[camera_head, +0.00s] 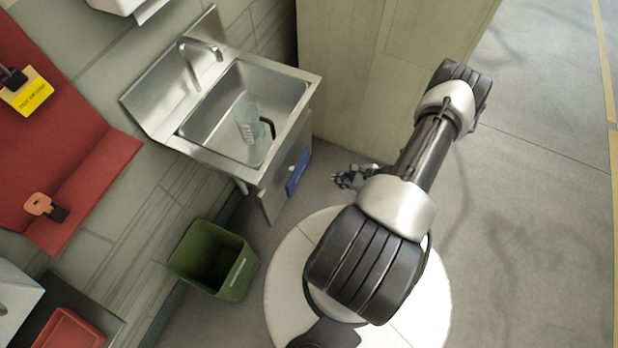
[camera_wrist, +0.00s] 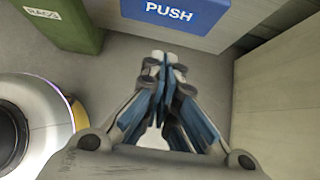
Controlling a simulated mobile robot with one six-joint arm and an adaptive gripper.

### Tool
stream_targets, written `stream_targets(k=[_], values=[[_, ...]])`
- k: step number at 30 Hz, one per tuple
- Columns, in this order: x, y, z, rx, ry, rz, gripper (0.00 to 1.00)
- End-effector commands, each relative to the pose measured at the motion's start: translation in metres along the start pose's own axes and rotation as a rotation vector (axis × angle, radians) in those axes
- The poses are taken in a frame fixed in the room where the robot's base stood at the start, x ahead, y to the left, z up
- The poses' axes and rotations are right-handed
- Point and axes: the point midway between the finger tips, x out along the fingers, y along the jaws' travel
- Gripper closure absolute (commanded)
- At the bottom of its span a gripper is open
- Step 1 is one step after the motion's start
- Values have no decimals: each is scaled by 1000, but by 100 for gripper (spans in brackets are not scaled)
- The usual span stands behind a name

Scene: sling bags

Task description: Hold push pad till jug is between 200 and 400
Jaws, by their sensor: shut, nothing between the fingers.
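The blue push pad (camera_head: 298,173) is on the front of the steel sink below the basin. In the wrist view the pad (camera_wrist: 176,12), marked PUSH, is at the top, beyond my fingertips. My gripper (camera_wrist: 164,62) is shut and empty, with its tips just short of the pad in the picture; I see no contact. In the head view my gripper (camera_head: 345,179) is to the right of the pad, partly behind my arm. The clear jug (camera_head: 247,122) with a dark handle stands in the sink basin (camera_head: 205,115) under the faucet (camera_head: 200,50). Its water level is too small to read.
A green bin (camera_head: 213,260) stands on the floor left of my base; it also shows in the wrist view (camera_wrist: 62,22). A wooden cabinet (camera_head: 350,70) stands right of the sink. A red panel (camera_head: 60,140) is on the left wall. Floor at the right is clear.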

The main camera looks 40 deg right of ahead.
Motion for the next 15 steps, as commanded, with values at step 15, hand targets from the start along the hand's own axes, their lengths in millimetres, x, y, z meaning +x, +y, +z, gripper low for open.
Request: stream_targets(k=[15], values=[[66, 2, -1, -6, -1, 6, 100]])
